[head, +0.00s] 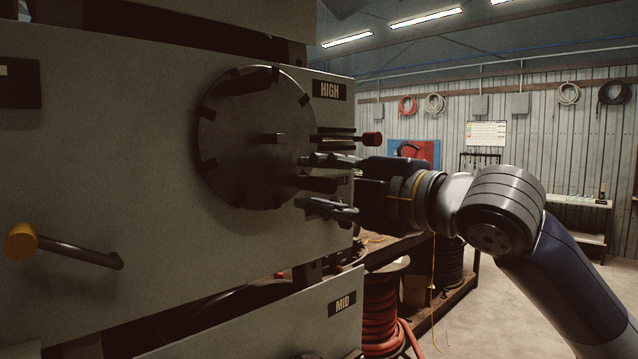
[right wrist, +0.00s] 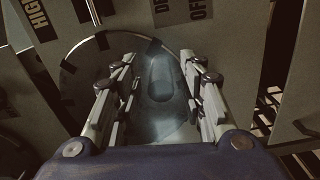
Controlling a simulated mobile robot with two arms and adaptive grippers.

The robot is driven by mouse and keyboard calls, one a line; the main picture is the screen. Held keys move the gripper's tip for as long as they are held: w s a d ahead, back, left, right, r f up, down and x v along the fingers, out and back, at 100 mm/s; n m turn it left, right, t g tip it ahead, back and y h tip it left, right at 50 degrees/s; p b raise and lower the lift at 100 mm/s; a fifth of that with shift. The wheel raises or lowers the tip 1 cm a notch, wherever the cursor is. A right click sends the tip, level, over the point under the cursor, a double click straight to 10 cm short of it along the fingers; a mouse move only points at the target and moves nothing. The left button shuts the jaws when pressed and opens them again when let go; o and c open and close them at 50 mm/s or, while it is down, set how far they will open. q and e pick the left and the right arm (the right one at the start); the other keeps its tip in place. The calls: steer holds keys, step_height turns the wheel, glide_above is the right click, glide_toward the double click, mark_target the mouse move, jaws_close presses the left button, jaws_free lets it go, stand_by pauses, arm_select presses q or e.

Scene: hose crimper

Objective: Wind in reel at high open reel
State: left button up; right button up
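The high reel shows as a dark round disc (head: 240,145) with small tabs around its rim, on the face of a grey panel next to a "HIGH" label (head: 329,90). A dark handle (head: 318,184) sticks out from the disc's lower right. My right gripper (head: 328,184) is open, with one finger above and one below this handle. In the right wrist view the handle (right wrist: 160,78) lies between the spread fingers (right wrist: 160,95), with a gap on both sides. The disc (right wrist: 85,62) is partly hidden behind the fingers there. My left gripper is not in view.
A red-knobbed lever (head: 373,139) sticks out just above my right gripper. A crank with a yellow knob (head: 22,242) is at the left. A "MID" panel (head: 290,320) is below. Red hose (head: 380,315) sits beside a workbench (head: 440,300). Floor at right is open.

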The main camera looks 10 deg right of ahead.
steer(key=v, duration=1.1)
steer(key=shift+s+d, duration=0.15)
steer(key=shift+s, duration=0.05)
